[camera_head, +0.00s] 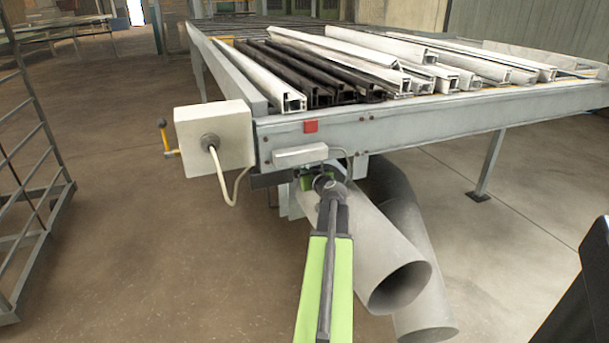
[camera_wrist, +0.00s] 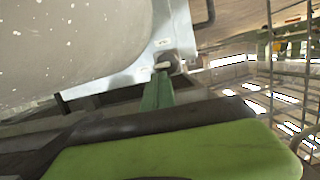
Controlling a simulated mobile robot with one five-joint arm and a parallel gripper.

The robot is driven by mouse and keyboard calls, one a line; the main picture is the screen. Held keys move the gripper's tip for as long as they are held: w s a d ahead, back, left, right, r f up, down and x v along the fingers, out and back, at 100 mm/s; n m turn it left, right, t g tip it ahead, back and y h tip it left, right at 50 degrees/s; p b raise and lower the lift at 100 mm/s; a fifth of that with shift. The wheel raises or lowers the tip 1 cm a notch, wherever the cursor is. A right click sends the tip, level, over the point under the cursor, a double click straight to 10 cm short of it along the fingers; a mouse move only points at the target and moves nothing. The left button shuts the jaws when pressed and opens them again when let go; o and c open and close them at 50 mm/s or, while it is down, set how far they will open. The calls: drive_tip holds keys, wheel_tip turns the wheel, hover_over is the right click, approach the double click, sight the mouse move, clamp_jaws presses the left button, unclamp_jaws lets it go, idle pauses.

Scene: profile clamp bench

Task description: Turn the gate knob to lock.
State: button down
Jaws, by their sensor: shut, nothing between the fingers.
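A silvery metal plate (camera_wrist: 180,35) with a small mark on it shows beside the large pipe in the wrist view. A small pale knob-like piece (camera_wrist: 163,66), which may be the gate knob, sits at its lower edge. My gripper (camera_wrist: 158,82) is shut and empty, its green end close to this piece; whether they touch I cannot tell. In the head view my gripper (camera_head: 305,183) is under the front edge of the bench, beside the upper end of the grey pipe (camera_head: 375,250). My arm hides much of that spot, and the knob cannot be made out there.
The bench (camera_head: 430,115) carries several white and dark profiles (camera_head: 345,65). A pale box (camera_head: 213,138) with a cable and a yellow handle (camera_head: 165,138) hang at its left corner. A second pipe (camera_head: 415,255) runs behind the first. A wire rack (camera_head: 35,190) stands left; floor between is clear.

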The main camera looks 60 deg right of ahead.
drive_tip(key=shift+d+f+m+y, duration=0.2)
drive_tip(key=shift+d+m+y, duration=0.1)
drive_tip(key=shift+m, duration=0.4)
drive_tip(key=shift+s+d+f+m+t+b, duration=0.1)
drive_tip(key=shift+s+f+m+t+b, duration=0.05)
drive_tip(key=shift+m+t+b, duration=0.3)
drive_tip(key=shift+f, duration=0.1)
drive_tip(key=shift+s+d+f, duration=0.1)
drive_tip(key=shift+f, duration=0.05)
idle(0.5)
